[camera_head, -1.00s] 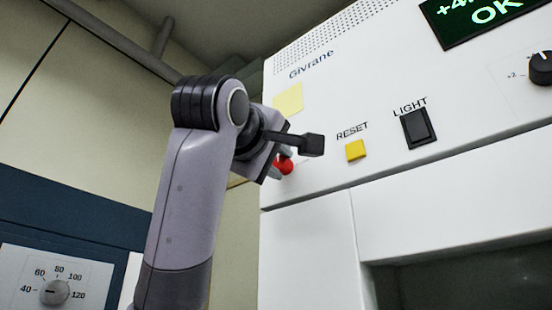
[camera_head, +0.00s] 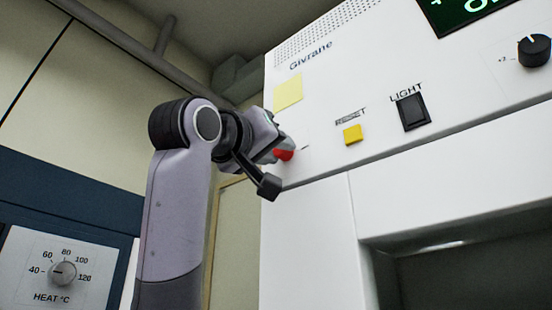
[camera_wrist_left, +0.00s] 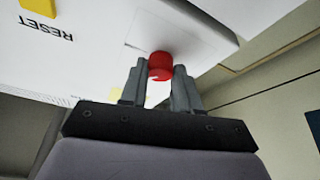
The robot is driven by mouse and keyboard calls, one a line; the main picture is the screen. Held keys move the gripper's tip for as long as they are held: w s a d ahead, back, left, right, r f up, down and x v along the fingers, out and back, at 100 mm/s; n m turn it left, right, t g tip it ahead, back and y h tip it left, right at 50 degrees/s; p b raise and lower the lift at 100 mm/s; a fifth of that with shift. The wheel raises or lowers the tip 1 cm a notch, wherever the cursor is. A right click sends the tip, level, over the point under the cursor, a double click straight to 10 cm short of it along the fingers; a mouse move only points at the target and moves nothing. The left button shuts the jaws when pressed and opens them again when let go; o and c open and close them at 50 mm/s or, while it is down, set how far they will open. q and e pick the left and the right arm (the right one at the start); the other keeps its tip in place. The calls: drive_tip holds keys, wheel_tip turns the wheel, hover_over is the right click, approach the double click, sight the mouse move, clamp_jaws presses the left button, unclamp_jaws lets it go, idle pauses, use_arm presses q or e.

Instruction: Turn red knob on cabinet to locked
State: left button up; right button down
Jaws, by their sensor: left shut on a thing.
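The red knob (camera_head: 284,155) sits on the white front of the cabinet (camera_head: 310,215), left of the yellow RESET button. My left gripper (camera_head: 272,148) reaches it from the left and covers part of it. In the left wrist view the red knob (camera_wrist_left: 161,66) lies between the two fingers of my left gripper (camera_wrist_left: 160,82), which are shut on it. The knob's pointer and most of its label are hidden or too small to read. My right gripper is in neither view.
The RESET button (camera_head: 352,134), a black LIGHT switch (camera_head: 412,112) and a black dial (camera_head: 535,50) are on the same panel. A yellow note (camera_head: 288,93) is just above the gripper. A blue unit with a HEAT dial (camera_head: 63,273) stands at lower left.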

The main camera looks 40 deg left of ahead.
use_arm(q)
drive_tip(key=m+h, duration=0.1)
drive_tip(key=m, duration=0.1)
drive_tip(key=m+h, duration=0.1)
drive_tip(key=m, duration=0.1)
drive_tip(key=m+h, duration=0.2)
drive_tip(key=m, duration=0.1)
drive_tip(key=shift+a+p, duration=0.25)
drive_tip(key=shift+p, duration=0.1)
drive_tip(key=m+h+p, duration=0.1)
drive_tip(key=m, duration=0.3)
drive_tip(key=m+g+h+p, duration=0.1)
drive_tip(key=m+h, duration=0.1)
drive_tip(key=m, duration=0.1)
drive_tip(key=shift+a+m+h, duration=0.15)
drive_tip(key=shift+m+h, duration=0.15)
drive_tip(key=shift+m, duration=0.1)
drive_tip(key=shift+m+g, duration=0.3)
drive_tip(key=o, duration=1.1)
drive_tip(key=shift+c, duration=0.2)
